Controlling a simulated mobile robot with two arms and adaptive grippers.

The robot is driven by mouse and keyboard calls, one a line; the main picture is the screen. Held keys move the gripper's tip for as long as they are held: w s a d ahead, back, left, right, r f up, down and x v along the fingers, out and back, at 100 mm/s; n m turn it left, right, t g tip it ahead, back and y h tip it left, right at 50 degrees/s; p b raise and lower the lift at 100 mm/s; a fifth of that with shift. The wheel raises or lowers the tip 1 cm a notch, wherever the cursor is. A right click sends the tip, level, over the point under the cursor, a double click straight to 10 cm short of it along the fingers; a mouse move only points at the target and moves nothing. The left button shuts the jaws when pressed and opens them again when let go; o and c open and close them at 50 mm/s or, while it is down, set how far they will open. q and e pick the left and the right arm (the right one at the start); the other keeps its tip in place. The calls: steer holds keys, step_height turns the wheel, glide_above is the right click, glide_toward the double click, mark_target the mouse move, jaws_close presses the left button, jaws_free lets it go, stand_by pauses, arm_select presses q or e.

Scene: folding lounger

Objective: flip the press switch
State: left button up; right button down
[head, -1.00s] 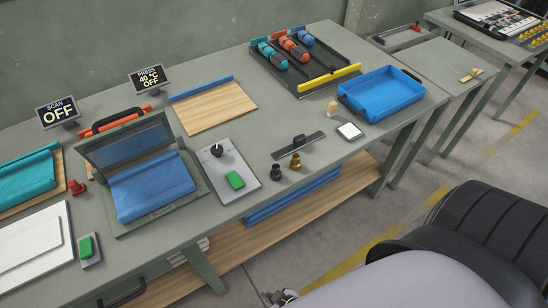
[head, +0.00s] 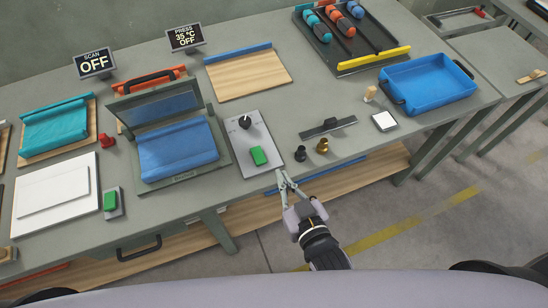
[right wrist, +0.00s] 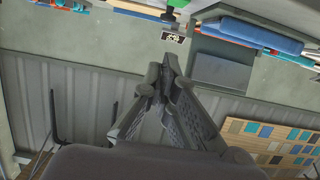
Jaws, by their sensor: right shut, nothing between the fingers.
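The press (head: 181,152) stands open on the bench with a blue piece inside. To its right, a grey control plate (head: 244,133) carries a black dial (head: 244,122) and a green switch (head: 259,156). The press display (head: 186,39) reads PRESS 35 °C OFF. My right gripper (head: 281,176) is shut and empty at the bench's front edge, just below and right of the green switch, apart from it in the picture. Its fingers also show in the right wrist view (right wrist: 168,68). My left gripper is not in view.
A second green switch (head: 111,201) sits by the white scanner (head: 54,194), whose display (head: 95,64) reads OFF. A black knob (head: 300,154) and a brass one (head: 322,146) stand right of the control plate. A blue tray (head: 428,84) is farther right.

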mark_target(258, 156)
steer(key=b+x, duration=0.5)
steer(key=x, duration=0.4)
steer(key=shift+f, duration=0.25)
steer(key=f+b, duration=0.1)
steer(key=w+f+b, duration=0.1)
steer(key=b, duration=0.1)
steer(key=shift+a+f, duration=0.2)
steer(key=shift+f, duration=0.2)
steer(key=shift+f+b, duration=0.5)
steer(key=shift+b, duration=0.45)
